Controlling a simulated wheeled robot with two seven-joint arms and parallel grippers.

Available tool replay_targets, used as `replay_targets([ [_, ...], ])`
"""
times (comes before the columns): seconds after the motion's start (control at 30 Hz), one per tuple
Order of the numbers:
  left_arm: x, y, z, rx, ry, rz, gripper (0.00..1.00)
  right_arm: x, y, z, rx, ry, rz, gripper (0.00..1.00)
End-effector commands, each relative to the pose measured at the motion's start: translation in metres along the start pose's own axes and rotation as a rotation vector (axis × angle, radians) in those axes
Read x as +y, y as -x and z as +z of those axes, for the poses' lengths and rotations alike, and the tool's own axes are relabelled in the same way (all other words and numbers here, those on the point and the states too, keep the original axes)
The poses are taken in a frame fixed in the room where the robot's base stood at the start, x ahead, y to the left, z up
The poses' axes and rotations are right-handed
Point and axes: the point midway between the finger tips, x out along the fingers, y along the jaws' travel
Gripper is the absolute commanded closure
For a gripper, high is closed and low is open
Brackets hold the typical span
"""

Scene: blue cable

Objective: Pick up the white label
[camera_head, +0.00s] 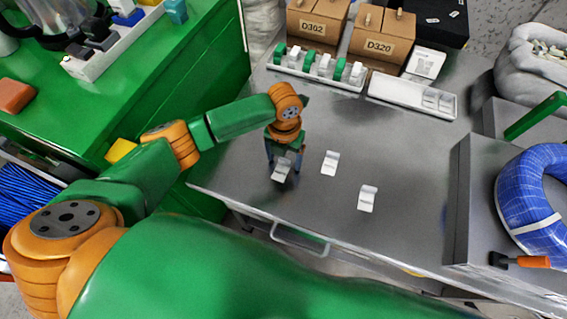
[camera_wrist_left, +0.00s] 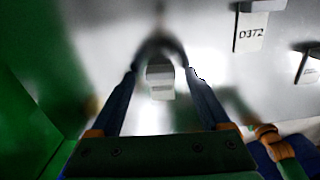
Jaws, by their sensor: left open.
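Three white labels lie apart on the grey metal table (camera_head: 330,218). The leftmost white label (camera_head: 281,170) is under my left gripper (camera_head: 284,165), which points down at it with open fingers. In the left wrist view this label (camera_wrist_left: 161,82) shows between the two fingers of my left gripper (camera_wrist_left: 165,75), and no contact is visible. The middle white label (camera_head: 330,163) lies to its right; a label marked D372 (camera_wrist_left: 250,32) shows at the upper right of the wrist view. The third white label (camera_head: 367,198) lies farther right. My right gripper is not in view.
A white rack (camera_head: 318,80) of green and white parts and a white tray (camera_head: 440,103) stand at the back. Boxes D302 (camera_head: 312,28) and D320 (camera_head: 380,46) are behind. A blue cable coil (camera_head: 535,195) and a hammer (camera_head: 520,261) are at right.

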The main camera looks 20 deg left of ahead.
Motion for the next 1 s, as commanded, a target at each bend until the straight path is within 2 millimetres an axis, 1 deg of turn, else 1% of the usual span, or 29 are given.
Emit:
replay_targets([
  [0.13,0.0,0.0,0.0,0.0,0.0,-0.001,0.2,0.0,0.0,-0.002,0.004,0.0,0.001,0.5],
  [0.17,0.0,0.0,0.0,0.0,0.0,-0.001,0.28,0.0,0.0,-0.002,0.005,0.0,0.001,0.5],
  [0.2,0.0,0.0,0.0,0.0,0.0,-0.001,0.39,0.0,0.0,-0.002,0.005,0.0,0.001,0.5],
  [0.27,0.0,0.001,0.0,0.0,0.001,-0.001,0.55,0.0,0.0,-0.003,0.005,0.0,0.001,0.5],
  [0.3,0.0,0.001,0.0,0.0,0.001,-0.001,0.66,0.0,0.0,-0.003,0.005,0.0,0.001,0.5],
  [0.37,0.0,0.001,0.0,0.0,0.001,-0.001,0.82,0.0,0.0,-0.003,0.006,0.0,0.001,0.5],
  [0.4,0.0,0.001,0.0,0.0,0.001,-0.001,0.93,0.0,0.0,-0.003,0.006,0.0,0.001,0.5],
  [0.43,0.0,0.001,0.0,0.0,0.001,-0.001,1.0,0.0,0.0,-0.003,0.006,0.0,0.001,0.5],
  [0.67,0.0,0.001,0.0,-0.001,0.001,-0.001,1.0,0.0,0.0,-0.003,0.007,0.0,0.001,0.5],
  [0.77,0.0,0.007,0.001,-0.002,0.002,-0.002,1.0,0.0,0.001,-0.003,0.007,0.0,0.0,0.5],
  [0.87,-0.001,0.024,0.001,-0.004,0.001,-0.004,1.0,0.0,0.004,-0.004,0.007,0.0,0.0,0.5],
  [0.9,-0.001,0.033,0.001,-0.004,-0.001,-0.002,1.0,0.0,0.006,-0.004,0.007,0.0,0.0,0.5],
  [0.97,-0.011,0.045,-0.003,-0.004,-0.004,-0.006,1.0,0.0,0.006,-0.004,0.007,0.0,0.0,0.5],
  [1.0,-0.018,0.055,-0.007,-0.005,-0.006,-0.004,1.0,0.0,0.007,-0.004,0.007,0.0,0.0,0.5],
])
